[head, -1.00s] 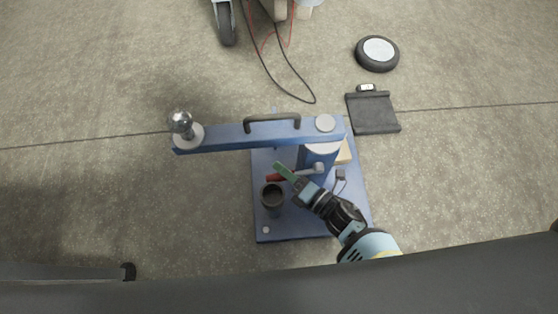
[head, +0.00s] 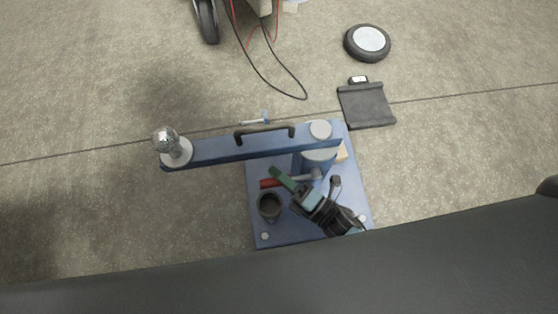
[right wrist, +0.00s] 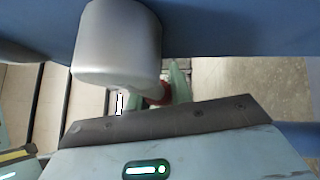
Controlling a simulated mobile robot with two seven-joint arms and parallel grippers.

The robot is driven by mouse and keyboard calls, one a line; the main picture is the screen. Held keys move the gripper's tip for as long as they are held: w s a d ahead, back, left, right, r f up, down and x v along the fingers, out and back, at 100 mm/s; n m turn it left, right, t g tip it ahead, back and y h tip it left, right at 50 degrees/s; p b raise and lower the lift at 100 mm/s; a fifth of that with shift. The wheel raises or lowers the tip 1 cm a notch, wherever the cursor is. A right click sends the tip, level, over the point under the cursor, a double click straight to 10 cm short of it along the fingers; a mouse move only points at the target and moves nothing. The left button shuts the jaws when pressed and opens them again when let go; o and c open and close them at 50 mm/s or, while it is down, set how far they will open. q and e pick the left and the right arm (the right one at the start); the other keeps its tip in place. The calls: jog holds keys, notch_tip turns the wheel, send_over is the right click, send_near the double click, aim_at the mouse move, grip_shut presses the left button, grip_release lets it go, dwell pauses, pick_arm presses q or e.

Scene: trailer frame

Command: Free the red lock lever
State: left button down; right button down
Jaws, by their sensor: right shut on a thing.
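The red lock lever (head: 269,183) shows in the head view as a red grip on a grey rod. The rod reaches the blue post (head: 306,164) on the blue base plate (head: 294,232). My right gripper (head: 284,180) comes from the lower right, with green fingers at the lever. It is shut on the lever, whose red part also shows between the fingers in the right wrist view (right wrist: 158,94). Part of the grip is hidden by a finger. My left gripper is not in view.
A blue beam (head: 220,149) with a black handle (head: 264,133) and a ball hitch (head: 166,142) spans above the lever. A dark cup-like cylinder (head: 269,207) stands close to the lever. A wheel (head: 367,43) and a black pad (head: 366,106) lie on the floor.

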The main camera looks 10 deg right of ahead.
jog(key=c, duration=1.3)
grip_release()
jog(key=shift+o, duration=0.2)
jog(key=shift+s+d, duration=0.1)
jog(key=p+v, duration=0.1)
jog(key=v, duration=0.6)
jog(key=shift+s+d+p, duration=0.2)
jog(key=shift+p, duration=0.15)
